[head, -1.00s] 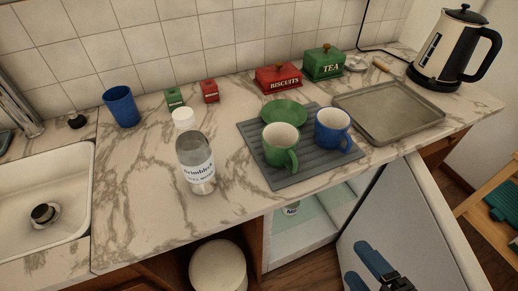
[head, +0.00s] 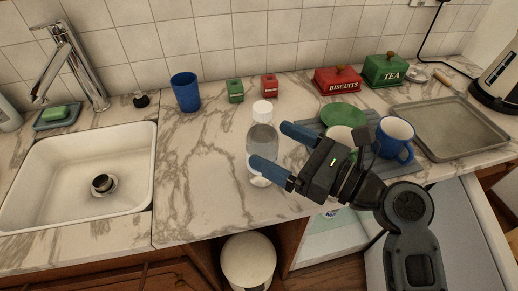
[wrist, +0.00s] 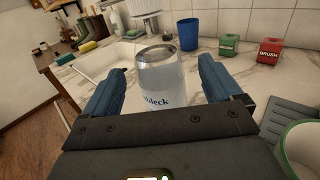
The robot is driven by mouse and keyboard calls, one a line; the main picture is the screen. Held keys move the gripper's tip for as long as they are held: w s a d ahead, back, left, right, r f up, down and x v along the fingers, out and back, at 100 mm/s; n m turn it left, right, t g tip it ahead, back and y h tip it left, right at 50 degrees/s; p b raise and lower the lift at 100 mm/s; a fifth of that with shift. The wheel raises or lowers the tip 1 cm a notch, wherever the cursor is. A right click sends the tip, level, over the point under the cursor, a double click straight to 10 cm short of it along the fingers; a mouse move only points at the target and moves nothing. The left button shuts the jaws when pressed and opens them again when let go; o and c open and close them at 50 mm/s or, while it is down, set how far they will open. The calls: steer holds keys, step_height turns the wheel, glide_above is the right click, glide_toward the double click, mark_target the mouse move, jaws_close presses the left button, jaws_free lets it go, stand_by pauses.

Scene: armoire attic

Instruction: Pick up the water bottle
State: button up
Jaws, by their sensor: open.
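The water bottle (head: 262,140) is clear with a white cap and a white label, and stands upright on the marble counter. My gripper (head: 272,150) is open, with blue fingers on either side of the bottle in the head view. In the wrist view the bottle (wrist: 161,85) stands between the two open fingers (wrist: 160,88), with visible gaps to both. The near finger hides part of its lower body in the head view.
A blue cup (head: 186,92) and small green (head: 235,91) and red (head: 270,86) boxes stand behind the bottle. A blue mug (head: 396,138) and a partly hidden green mug sit on a grey mat to the right. The sink (head: 78,178) is at left.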

mark_target(254, 135)
steer(key=shift+x, duration=2.8)
steer(key=shift+s, duration=0.1)
steer(key=shift+c, duration=0.3)
steer(key=c, duration=1.4)
steer(key=shift+r+p, duration=0.15)
steer(key=shift+p, duration=0.15)
